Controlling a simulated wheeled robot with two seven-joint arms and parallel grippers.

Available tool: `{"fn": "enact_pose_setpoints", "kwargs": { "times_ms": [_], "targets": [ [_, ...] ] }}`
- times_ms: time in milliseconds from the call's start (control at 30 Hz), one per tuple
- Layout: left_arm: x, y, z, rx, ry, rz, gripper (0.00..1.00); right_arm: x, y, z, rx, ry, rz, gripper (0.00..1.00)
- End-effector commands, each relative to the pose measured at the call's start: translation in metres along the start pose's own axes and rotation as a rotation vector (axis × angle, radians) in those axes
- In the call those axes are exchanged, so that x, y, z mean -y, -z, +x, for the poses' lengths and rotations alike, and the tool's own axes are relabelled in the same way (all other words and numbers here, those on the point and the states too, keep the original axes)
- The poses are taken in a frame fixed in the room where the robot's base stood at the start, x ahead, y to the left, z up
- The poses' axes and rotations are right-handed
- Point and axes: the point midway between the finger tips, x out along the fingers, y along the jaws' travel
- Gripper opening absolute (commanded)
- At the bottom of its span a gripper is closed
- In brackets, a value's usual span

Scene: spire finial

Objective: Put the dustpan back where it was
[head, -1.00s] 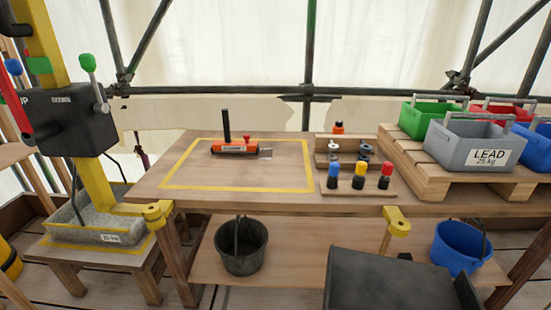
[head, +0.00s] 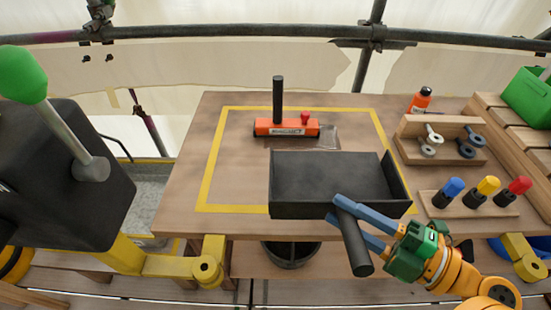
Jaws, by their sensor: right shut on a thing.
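The black dustpan (head: 325,178) shows in the head view over the front of the workbench (head: 185,195), its handle (head: 354,245) pointing toward me past the front edge. It covers part of the front right of the yellow taped outline (head: 211,165). I cannot tell whether the pan touches the bench top. My right gripper (head: 334,210) has its blue fingers shut on the dustpan handle close to the pan. My left gripper is out of view.
An orange tool (head: 272,128) with a black upright handle lies inside the outline, just behind the dustpan. A wooden rack (head: 411,152) and colour-capped posts (head: 487,187) stand at right. A black bucket (head: 290,254) sits below. The outline's left part is clear.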

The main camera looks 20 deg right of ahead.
Motion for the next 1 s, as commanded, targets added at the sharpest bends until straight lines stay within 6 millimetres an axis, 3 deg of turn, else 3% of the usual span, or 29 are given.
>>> {"fn": "enact_pose_setpoints", "kwargs": {
  "times_ms": [200,300,367,633,767,1000],
  "targets": [
    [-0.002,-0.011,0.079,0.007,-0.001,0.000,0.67,0.035,-0.046,0.055,-0.011,-0.003,-0.025,0.00],
    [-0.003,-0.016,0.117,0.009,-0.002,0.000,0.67,0.041,-0.064,0.076,-0.006,-0.005,-0.026,0.00],
    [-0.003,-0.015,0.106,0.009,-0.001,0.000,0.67,0.042,-0.073,0.087,-0.001,-0.003,-0.004,0.00],
    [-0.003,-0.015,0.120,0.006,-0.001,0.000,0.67,0.073,-0.103,0.117,-0.001,-0.003,-0.002,0.00],
    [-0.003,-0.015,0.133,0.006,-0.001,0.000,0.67,0.097,-0.111,0.116,0.001,-0.001,-0.001,0.00],
    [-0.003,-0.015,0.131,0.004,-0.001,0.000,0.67,0.096,-0.110,0.116,-0.001,-0.001,-0.003,0.00]
  ]
}}
